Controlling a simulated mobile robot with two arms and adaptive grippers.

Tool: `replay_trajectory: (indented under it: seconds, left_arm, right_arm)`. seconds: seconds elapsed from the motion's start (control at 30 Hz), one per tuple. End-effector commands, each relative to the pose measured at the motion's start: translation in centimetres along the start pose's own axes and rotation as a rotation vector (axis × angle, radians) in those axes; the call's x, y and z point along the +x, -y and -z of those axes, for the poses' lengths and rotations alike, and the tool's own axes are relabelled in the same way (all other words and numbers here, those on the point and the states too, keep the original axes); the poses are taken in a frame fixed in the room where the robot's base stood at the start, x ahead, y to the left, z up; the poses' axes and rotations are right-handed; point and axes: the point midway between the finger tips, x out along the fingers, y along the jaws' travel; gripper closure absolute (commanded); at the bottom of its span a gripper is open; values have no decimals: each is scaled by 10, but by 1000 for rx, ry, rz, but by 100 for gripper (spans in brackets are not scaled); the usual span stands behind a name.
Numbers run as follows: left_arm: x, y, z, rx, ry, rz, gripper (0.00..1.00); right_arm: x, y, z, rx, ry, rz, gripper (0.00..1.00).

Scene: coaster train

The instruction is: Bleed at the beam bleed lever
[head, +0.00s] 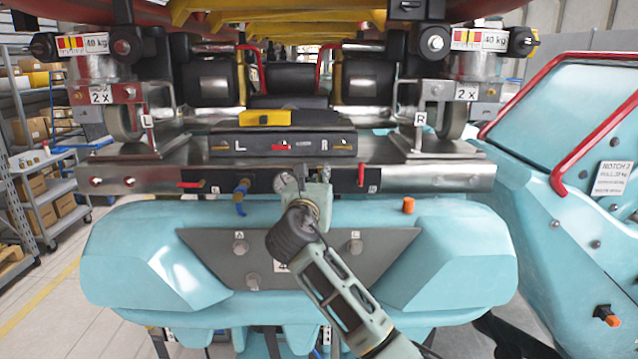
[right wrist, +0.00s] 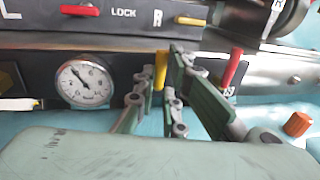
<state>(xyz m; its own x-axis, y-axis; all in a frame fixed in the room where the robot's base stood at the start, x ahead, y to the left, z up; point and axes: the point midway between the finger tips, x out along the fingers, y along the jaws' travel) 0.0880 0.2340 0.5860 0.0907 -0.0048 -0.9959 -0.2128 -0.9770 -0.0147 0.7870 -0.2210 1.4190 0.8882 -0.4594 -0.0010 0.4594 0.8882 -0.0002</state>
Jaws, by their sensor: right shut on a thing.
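A yellow lever (right wrist: 160,70) on the dark strip of the beam stands between the fingers of my right gripper (right wrist: 162,88) in the right wrist view. The gripper is shut on it. In the head view my right gripper (head: 318,185) reaches the middle of the beam and its hand hides the lever. A round pressure gauge (right wrist: 86,80) sits just left of the fingers. A red lever (right wrist: 233,68) stands just right of them, apart. I cannot read a bleed label on the held lever. My left gripper is not in view.
Above is a lock panel (head: 283,143) with red and yellow handles and a yellow block (head: 265,118). A blue lever (head: 240,196) hangs at the left of the beam. An orange knob (head: 408,205) stands on the pale blue body (head: 130,235) to the right.

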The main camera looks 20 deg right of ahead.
Motion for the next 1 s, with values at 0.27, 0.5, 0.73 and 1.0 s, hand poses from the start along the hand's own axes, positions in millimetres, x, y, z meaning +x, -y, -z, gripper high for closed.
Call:
replay_trajectory:
  seconds: [0.27,0.5,0.73,1.0]
  left_arm:
    - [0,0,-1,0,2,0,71]
    - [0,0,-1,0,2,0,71]
    - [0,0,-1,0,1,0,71]
    - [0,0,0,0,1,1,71]
  right_arm:
    - [0,0,0,39,-8,-1,100]
    - [0,2,-2,175,-34,-2,100]
    - [1,6,-2,380,-76,-2,100]
    - [2,10,-1,633,-125,-3,100]
